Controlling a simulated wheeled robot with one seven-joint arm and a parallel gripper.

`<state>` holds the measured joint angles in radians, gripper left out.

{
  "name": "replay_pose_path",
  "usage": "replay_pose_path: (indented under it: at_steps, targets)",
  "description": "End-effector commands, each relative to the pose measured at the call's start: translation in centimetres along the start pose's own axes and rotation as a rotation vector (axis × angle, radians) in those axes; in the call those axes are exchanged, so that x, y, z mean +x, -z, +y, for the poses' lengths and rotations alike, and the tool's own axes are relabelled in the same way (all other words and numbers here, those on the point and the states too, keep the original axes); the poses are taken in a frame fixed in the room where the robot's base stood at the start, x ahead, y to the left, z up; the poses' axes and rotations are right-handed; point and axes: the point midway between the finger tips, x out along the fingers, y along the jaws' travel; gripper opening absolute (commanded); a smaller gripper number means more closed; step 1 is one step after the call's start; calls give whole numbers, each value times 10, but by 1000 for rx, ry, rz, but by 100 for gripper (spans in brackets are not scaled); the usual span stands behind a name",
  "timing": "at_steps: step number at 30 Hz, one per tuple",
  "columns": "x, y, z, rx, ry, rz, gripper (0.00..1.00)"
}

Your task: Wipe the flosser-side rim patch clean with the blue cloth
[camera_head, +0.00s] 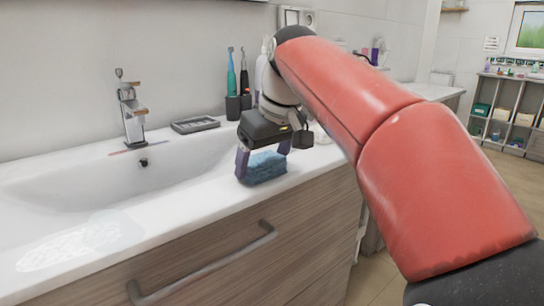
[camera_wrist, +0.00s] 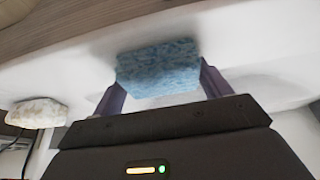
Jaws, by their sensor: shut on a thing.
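My gripper (camera_head: 264,158) is shut on the folded blue cloth (camera_head: 263,169), with a purple finger on either side of it. The cloth is low over the right part of the sink's white front rim (camera_head: 190,213) and looks to be touching it. In the wrist view my gripper (camera_wrist: 160,84) has the blue cloth (camera_wrist: 158,68) between its fingertips, above the white rim. A pale, foamy-looking patch (camera_head: 80,245) lies on the rim at the front left, well away from the cloth. No patch shows around the cloth; the surface under it is hidden.
A faucet (camera_head: 132,110), a grey tray (camera_head: 195,124) and toothbrushes in dark holders (camera_head: 238,105) stand along the back. The basin (camera_head: 85,185) is empty. A pale, lumpy object (camera_wrist: 38,113) lies left of my gripper in the wrist view. The rim left of the cloth is free of objects.

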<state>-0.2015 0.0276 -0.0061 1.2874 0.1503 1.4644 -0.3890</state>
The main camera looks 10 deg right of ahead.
Motion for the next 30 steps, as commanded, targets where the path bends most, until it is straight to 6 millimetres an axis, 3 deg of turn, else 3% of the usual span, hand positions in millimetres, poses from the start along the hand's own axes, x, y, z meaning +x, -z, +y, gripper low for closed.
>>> replay_pose_path:
  at_steps: [6, 12, 30]
  targets:
    - [-1, 0, -19, -1, -1, 2, 59]
    - [-1, 0, -26, 0, -2, 2, 59]
    - [0, 0, 21, 3, -2, 3, 59]
